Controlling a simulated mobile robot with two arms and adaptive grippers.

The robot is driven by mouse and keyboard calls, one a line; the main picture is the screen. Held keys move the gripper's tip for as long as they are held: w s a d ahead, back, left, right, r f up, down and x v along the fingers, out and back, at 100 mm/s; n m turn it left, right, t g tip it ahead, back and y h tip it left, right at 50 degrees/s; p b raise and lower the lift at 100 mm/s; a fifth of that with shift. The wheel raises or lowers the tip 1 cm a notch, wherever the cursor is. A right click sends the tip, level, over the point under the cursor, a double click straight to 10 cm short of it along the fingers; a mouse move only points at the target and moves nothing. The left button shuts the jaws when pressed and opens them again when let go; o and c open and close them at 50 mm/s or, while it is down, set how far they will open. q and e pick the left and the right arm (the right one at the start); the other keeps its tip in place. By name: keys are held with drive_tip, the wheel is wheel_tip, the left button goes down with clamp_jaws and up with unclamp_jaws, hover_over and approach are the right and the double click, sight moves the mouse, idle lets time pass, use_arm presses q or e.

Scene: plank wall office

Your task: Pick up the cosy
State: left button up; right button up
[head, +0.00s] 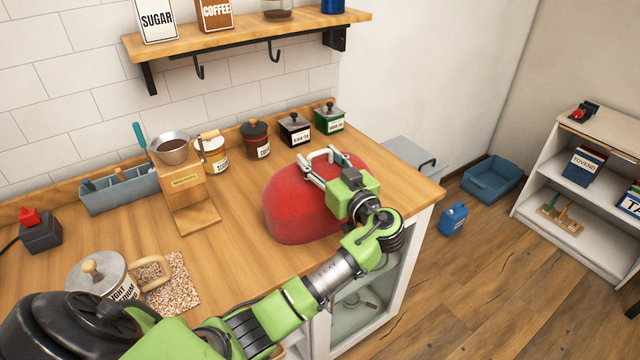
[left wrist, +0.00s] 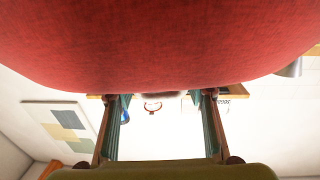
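The cosy (head: 296,205) is a red, dome-shaped cover standing on the wooden counter near its right end. In the left wrist view its red side (left wrist: 160,45) fills the upper part of the picture. My left gripper (head: 318,158) is at the top of the cosy, over its right side, and hides part of it. In the left wrist view the two fingers (left wrist: 162,98) stand well apart. A small pale, fuzzy bit shows between the fingertips at the cosy's edge; I cannot tell what it is. My right gripper is in neither view.
Several labelled canisters (head: 257,140) stand along the back of the wooden counter (head: 235,236). A wooden stand with a metal cup (head: 172,149) and a blue caddy (head: 122,190) are to the left. A shelf (head: 240,34) hangs above.

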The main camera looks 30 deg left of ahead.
use_arm(q)
drive_tip(key=shift+c, duration=1.1)
